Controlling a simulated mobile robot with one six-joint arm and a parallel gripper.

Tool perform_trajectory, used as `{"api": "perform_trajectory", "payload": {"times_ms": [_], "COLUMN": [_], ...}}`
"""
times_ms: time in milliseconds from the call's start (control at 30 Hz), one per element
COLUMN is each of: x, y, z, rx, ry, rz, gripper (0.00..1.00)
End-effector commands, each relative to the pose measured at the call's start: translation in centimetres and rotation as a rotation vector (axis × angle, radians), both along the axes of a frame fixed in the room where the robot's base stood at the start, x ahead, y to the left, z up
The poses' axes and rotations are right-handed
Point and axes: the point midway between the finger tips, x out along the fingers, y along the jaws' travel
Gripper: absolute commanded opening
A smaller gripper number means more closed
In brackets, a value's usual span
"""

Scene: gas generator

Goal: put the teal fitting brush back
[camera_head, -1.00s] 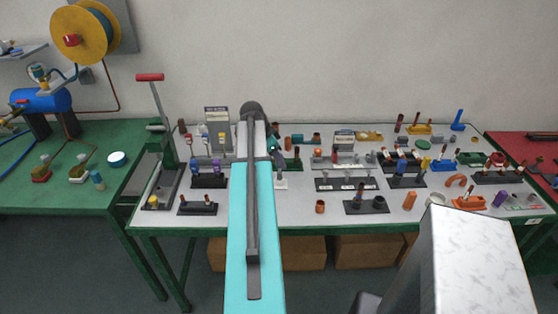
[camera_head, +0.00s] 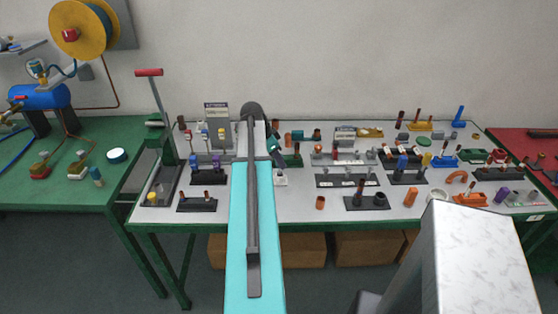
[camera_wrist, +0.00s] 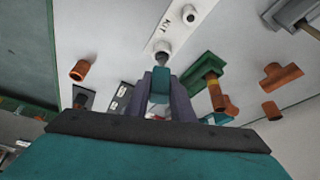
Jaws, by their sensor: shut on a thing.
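My gripper (camera_wrist: 160,88) is shut on the teal fitting brush (camera_wrist: 161,80), which shows between its two fingers in the wrist view. In the head view my gripper (camera_head: 277,157) is over the middle of the grey-topped table, partly hidden by my arm. A small pale block (camera_head: 280,180) shows just below it.
A green holder with an orange-brown fitting (camera_wrist: 213,80) stands close to the right of my gripper in the wrist view. An orange tee (camera_wrist: 280,76) lies farther right, and an orange sleeve (camera_wrist: 80,70) stands left. A tall red-handled lever (camera_head: 150,75) rises at the table's left.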

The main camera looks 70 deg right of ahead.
Motion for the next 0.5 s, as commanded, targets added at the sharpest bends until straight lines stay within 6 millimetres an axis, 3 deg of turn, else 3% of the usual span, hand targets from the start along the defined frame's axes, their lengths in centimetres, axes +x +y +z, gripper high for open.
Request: {"api": "perform_trajectory", "payload": {"times_ms": [500], "x": [0.0], "y": [-0.01], "z": [-1.05], "rx": [0.0], "ry": [0.0], "rz": [0.0], "gripper": [0.05]}}
